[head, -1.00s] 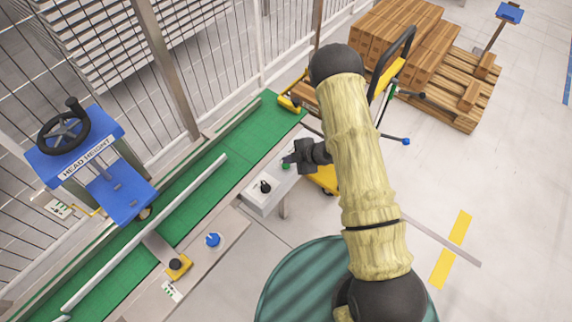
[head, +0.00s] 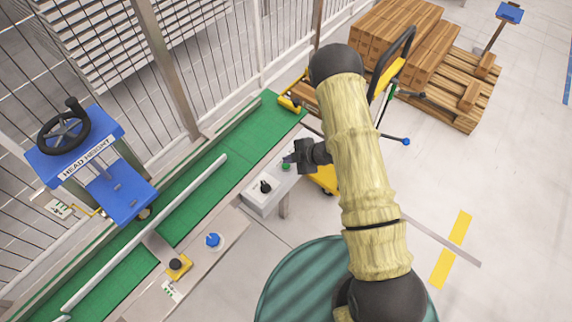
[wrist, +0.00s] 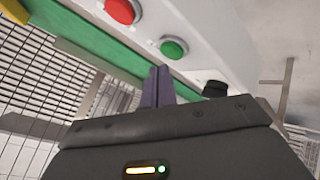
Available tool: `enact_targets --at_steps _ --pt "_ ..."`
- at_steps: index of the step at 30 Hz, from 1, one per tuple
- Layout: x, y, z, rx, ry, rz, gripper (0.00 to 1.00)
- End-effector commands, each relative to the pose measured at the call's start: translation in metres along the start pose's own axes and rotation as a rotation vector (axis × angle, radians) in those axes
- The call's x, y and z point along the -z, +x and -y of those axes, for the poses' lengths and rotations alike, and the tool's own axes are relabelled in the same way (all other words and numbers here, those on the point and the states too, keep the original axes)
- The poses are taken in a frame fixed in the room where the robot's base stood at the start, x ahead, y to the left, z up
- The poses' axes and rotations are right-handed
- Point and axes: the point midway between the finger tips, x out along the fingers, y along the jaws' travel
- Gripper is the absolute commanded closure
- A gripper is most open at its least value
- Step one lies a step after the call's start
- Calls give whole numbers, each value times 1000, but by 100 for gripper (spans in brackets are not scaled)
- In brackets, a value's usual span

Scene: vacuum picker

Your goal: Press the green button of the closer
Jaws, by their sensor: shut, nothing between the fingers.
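The green button (head: 286,167) sits on top of a pale grey control box (head: 262,202) beside the green conveyor. My gripper (head: 286,159) is just above and beside this button in the head view. In the wrist view my gripper (wrist: 158,72) has its two dark fingers together and empty, their tips just left of and below the green button. I see no clear contact. A red button (wrist: 122,10) is on the same box; my gripper seems to hide it in the head view.
A black knob (head: 265,187) stands on the box near the green button. A blue machine with a handwheel (head: 64,132) stands over the green conveyor (head: 193,200). A yellow trolley (head: 388,78) and a loaded pallet (head: 450,98) are behind my arm. Open floor lies right.

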Motion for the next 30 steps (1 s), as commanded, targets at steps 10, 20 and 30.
enact_targets --at_steps 10,20,30 --pt "-4 6 4 0 1 0 100" --pt "-4 6 4 0 0 0 100" --pt "-6 8 6 0 0 0 100"
